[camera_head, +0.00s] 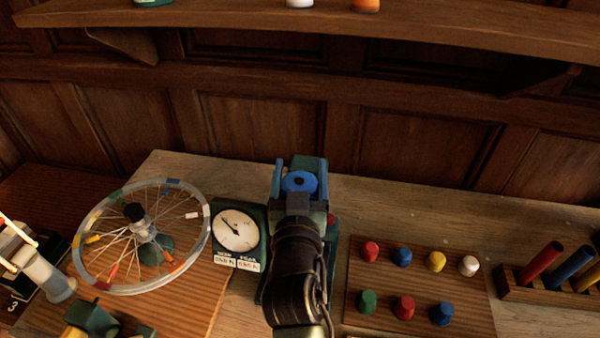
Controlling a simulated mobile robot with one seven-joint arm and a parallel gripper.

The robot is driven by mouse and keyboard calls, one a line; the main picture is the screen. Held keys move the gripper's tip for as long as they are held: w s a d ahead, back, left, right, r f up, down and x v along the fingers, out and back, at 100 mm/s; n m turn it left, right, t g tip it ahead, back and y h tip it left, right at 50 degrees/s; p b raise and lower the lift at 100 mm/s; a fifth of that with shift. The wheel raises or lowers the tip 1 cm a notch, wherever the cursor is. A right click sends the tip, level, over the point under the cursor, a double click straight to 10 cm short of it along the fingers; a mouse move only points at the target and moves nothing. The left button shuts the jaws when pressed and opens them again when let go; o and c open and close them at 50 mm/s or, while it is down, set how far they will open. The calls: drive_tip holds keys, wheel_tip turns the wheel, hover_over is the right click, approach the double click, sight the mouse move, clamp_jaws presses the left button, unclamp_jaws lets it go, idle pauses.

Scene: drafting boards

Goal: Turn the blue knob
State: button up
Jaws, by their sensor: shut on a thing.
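The blue knob (299,182) is a round blue piece with a dark centre, just right of the dial gauge. My gripper (300,172) is shut on it, with one finger on the left and one on the right of it. My wrist and arm come up from the bottom of the view and hide the lower part of the knob and most of what lies beneath it. Whether the knob is turned cannot be told.
A white dial gauge (236,230) and a spoked wheel (89,262) stand to the left. A wooden board (384,284) with several coloured pegs, some blue, lies to the right. A rack (513,285) of coloured rods stands farther right. A shelf (420,27) runs above.

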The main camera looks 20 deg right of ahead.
drive_tip(key=o, duration=1.2)
drive_tip(key=shift+s, duration=0.15)
drive_tip(key=shift+o, duration=0.2)
drive_tip(key=shift+s+a+f, duration=0.1)
drive_tip(key=shift+s+a, duration=0.2)
drive_tip(key=shift+s, duration=0.1)
drive_tip(key=b+v, duration=0.3)
drive_tip(key=v, duration=0.9)
drive_tip(key=w+a+r+n+t+y, duration=0.1)
drive_tip(key=w+a+r+t, duration=0.15)
drive_tip(key=r, duration=0.65)
drive_tip(key=w+a+r+n+t+y, duration=0.1)
drive_tip(key=a+r+t, duration=0.15)
drive_tip(key=r, duration=0.75)
drive_tip(key=s+a+r+n+t+y, duration=0.1)
drive_tip(key=s+a+r+t+y, duration=0.1)
drive_tip(key=r, duration=0.7)
drive_tip(key=s+a+r+n+t+y, duration=0.2)
drive_tip(key=s+a+r+t+y, duration=0.1)
drive_tip(key=r, duration=0.7)
drive_tip(key=shift+s+a+r+t+y, duration=0.3)
drive_tip(key=shift+s+a+t, duration=0.2)
drive_tip(key=shift+s+a, duration=0.45)
